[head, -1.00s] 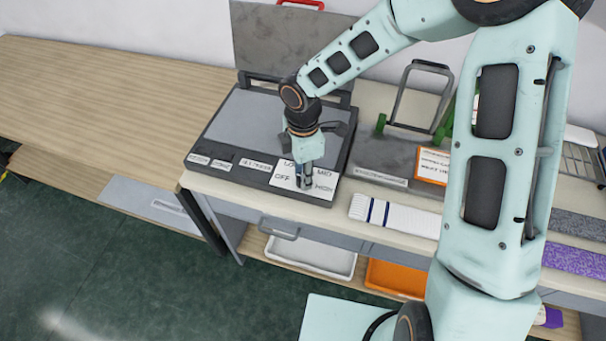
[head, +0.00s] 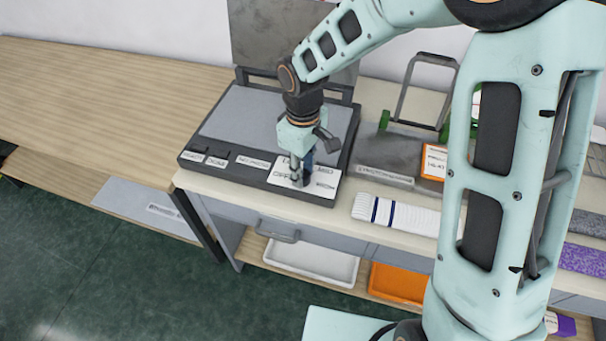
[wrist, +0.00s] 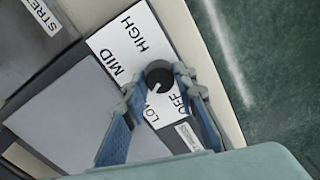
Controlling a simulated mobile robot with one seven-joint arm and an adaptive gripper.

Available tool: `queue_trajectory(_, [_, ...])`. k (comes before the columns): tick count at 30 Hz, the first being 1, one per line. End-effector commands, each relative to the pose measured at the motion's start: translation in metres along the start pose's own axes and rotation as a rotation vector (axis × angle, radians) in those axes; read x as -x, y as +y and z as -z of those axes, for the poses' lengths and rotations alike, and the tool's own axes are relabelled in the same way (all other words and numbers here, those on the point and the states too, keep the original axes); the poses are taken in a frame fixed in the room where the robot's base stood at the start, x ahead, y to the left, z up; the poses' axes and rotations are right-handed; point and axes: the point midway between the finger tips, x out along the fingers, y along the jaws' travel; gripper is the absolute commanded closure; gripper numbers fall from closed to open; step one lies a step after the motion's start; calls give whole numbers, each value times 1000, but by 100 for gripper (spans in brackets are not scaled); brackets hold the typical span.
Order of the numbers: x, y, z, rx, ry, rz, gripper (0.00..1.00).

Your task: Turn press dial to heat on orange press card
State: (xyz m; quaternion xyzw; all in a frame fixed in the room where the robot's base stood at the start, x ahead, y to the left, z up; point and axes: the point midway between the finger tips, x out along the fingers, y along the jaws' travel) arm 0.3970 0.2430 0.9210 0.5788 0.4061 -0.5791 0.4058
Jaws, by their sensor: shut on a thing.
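The press (head: 250,115) stands open on the bench, its lid raised at the back. A white dial plate (head: 272,180) at its front right corner reads OFF, LOW, MID and HIGH. My gripper (head: 299,183) points down over this plate. In the wrist view, the round black dial (wrist: 158,74) sits between my fingertips, which are shut on it. A small white mark on the dial seems to point toward the LOW side. The orange-edged card (head: 433,162) stands right of the press; its writing is too small to read.
Black-and-white labels (head: 253,162) line the press front. A folded white cloth with blue stripes (head: 396,214) lies right of the press. A grey iron-like frame (head: 425,90) stands behind the card. White (head: 315,265) and orange (head: 398,283) trays sit below.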

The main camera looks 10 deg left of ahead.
Motion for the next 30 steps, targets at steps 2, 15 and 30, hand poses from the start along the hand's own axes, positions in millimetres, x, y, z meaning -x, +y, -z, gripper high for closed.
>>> queue_trajectory(2, [-2, 0, 1, -71, 3, -3, 99])
queue_trajectory(15, [-2, 0, 1, -488, 3, -2, 99])
queue_trajectory(30, [0, 0, 1, -962, 4, -1, 99])
